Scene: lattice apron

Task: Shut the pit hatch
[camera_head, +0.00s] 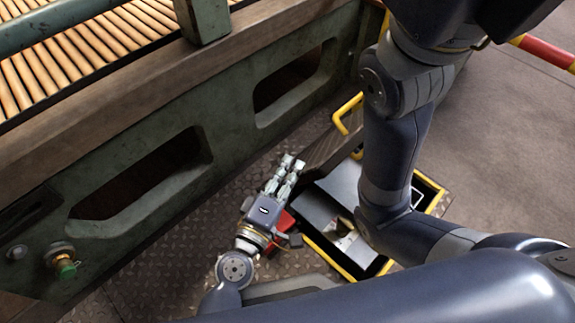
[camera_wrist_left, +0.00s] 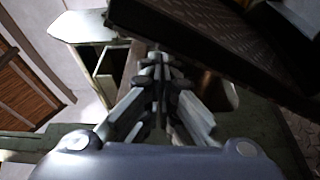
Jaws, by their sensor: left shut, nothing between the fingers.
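The pit (camera_head: 429,184) is an opening in the floor with a yellow and black rim, right of centre in the head view. Its hatch (camera_head: 327,146) stands raised at the pit's far left side as a dark brown panel, with a yellow bar (camera_head: 346,112) by its top. My left gripper (camera_head: 287,170) is shut and empty, just left of the hatch; I cannot tell whether it touches. In the left wrist view its closed fingers (camera_wrist_left: 160,84) point toward a dark ribbed panel (camera_wrist_left: 225,45), probably the hatch. My right arm covers part of the pit; its gripper is out of view.
A green conveyor frame (camera_head: 228,119) with wooden rollers (camera_head: 72,55) runs along the left. A red and yellow bar (camera_head: 543,50) is at upper right. Grey floor (camera_head: 500,140) at right is clear.

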